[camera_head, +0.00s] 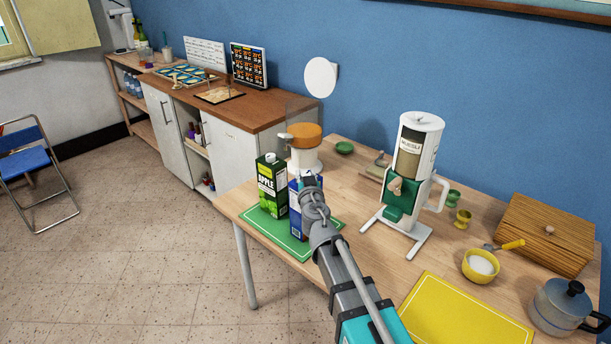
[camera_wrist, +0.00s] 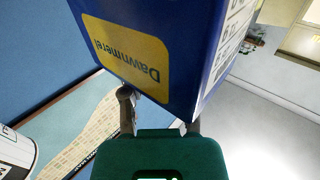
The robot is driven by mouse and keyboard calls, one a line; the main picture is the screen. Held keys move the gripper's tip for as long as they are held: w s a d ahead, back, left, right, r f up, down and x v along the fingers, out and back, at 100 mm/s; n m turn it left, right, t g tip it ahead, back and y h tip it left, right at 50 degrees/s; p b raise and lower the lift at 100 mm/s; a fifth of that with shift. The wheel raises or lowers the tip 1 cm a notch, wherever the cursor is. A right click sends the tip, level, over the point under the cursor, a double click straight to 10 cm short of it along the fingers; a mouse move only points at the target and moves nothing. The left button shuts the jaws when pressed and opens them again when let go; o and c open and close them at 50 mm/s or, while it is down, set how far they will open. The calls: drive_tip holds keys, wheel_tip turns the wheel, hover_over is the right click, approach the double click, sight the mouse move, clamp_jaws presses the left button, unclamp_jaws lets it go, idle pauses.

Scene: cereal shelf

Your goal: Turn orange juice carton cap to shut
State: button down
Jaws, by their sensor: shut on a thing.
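A blue carton (camera_head: 296,218) stands on the green mat (camera_head: 270,235), mostly behind my arm. In the wrist view the blue carton (camera_wrist: 195,45) fills the upper middle, with a yellow label reading "Dawnmere" upside down. My gripper (camera_head: 311,186) is at the carton's top and shut on it. In the wrist view, its two fingers (camera_wrist: 160,118) sit at the carton's near edge. The cap is hidden, so I cannot tell how it is turned. A green and black apple carton (camera_head: 272,185) stands upright just left. I see no carton marked as orange juice.
A dispenser with an orange part (camera_head: 305,134) stands close behind the cartons. A muesli dispenser (camera_head: 416,150) is to the right.

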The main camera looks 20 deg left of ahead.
drive_tip(key=shift+c, duration=1.5)
unclamp_jaws()
drive_tip(key=v, duration=0.7)
drive_tip(key=shift+s, duration=0.25)
drive_tip(key=shift+d, duration=0.1)
